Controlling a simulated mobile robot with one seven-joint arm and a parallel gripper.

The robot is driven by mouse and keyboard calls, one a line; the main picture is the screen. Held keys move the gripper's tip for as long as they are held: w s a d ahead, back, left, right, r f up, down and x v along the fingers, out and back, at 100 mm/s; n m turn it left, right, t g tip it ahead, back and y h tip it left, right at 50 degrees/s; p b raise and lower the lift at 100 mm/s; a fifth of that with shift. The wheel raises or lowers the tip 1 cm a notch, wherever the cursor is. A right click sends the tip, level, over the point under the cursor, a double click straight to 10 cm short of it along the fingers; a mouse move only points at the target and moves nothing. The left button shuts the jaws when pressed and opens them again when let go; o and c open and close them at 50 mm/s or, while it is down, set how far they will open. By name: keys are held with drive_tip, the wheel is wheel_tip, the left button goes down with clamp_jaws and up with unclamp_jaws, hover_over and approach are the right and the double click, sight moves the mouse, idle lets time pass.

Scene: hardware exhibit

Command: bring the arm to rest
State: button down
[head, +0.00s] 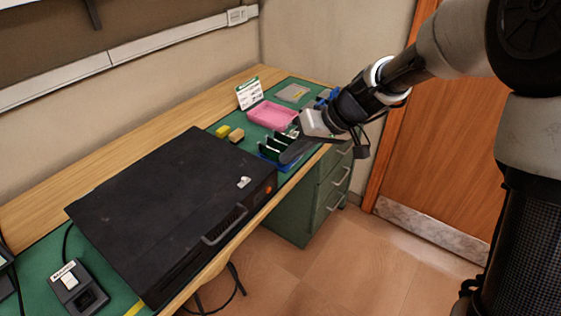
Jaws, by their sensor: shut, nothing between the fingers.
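My arm reaches in from the right side of the head view. My gripper (292,154) is shut and empty, pointing down and left over the right part of the workbench. It is above or just in front of a blue rack holding green boards (270,150), and partly hides it. I cannot tell whether the fingertips touch the rack.
A large black case (160,205) fills the bench's middle. A pink tray (272,115), a small sign (249,93) and yellow and tan blocks (236,135) stand near the rack. A small device (78,288) sits front left. Green drawers (325,190) stand below; a wooden door (445,160) is at right.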

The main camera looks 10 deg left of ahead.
drive_tip(key=shift+d+r, duration=0.3)
drive_tip(key=shift+r, duration=0.05)
drive_tip(key=s+d+r+m+t+h, duration=0.2)
drive_tip(key=s+d+r+m+h, duration=0.25)
drive_tip(key=s+d, duration=0.65)
drive_tip(key=s+d+r+m+t+h, duration=0.25)
drive_tip(key=s+d+r, duration=0.35)
drive_tip(key=s+d, duration=0.55)
wheel_tip(320, 180, up, 14)
drive_tip(key=w+d+p, duration=0.1)
drive_tip(key=p, duration=1.3)
drive_tip(key=shift+w+d, duration=0.25)
drive_tip(key=shift+d, duration=0.1)
